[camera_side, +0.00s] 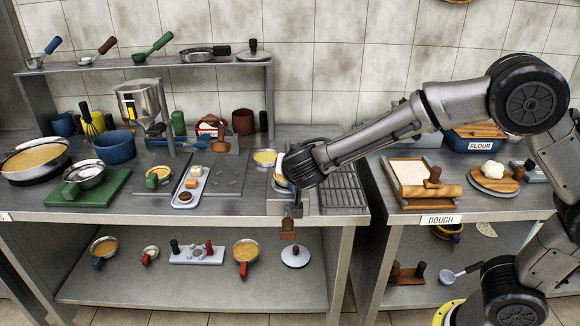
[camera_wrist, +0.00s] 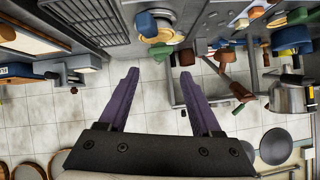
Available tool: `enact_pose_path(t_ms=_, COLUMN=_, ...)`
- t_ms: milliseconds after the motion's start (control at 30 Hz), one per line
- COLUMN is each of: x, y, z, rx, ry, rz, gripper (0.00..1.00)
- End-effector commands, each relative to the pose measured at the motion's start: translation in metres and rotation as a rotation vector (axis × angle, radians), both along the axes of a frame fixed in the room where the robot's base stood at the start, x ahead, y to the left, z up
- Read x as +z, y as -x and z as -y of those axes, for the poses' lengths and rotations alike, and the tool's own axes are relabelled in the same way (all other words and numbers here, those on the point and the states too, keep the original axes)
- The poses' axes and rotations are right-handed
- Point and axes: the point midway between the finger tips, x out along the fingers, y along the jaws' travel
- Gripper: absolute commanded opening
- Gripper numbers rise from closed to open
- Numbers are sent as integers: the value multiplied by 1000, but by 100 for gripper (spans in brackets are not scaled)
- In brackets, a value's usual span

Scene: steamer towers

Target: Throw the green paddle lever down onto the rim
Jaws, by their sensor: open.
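My gripper (camera_wrist: 159,74) shows two purple fingers spread apart in the wrist view, with nothing between them. In the side view my dark wrist is over the front right part of the middle counter, and the fingertips are hard to make out. A green upright cylinder (camera_side: 178,123) stands behind the metal hopper (camera_side: 143,102) at the back of the counter. Green pieces (camera_wrist: 291,37) also show at the upper right of the wrist view. My wrist hides part of the counter around it.
A wire rack (camera_side: 342,190) lies right of my wrist. A white tray of food (camera_side: 189,188) and a green board (camera_side: 112,190) are to the left. A brown block (camera_side: 288,229) hangs at the counter's front edge. A gap separates this counter from the dough table (camera_side: 470,208).

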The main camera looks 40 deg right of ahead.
Motion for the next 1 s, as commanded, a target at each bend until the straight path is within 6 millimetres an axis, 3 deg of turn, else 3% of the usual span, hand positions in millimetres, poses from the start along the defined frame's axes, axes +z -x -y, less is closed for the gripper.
enact_pose_path(t_ms=200, x=10, y=12, z=-10, rx=1, ry=-1, rz=0, gripper=66)
enact_pose_path(t_ms=500, x=11, y=13, z=-11, rx=0, ry=0, rz=0, gripper=66)
enact_pose_path(t_ms=767, x=8, y=17, z=-14, rx=67, ry=55, rz=-108, gripper=19)
enact_pose_path(t_ms=867, x=19, y=17, z=-15, rx=100, ry=37, rz=-191, gripper=1)
enact_pose_path(t_ms=1000, x=46, y=10, z=-7, rx=129, ry=-53, rz=-267, gripper=0)
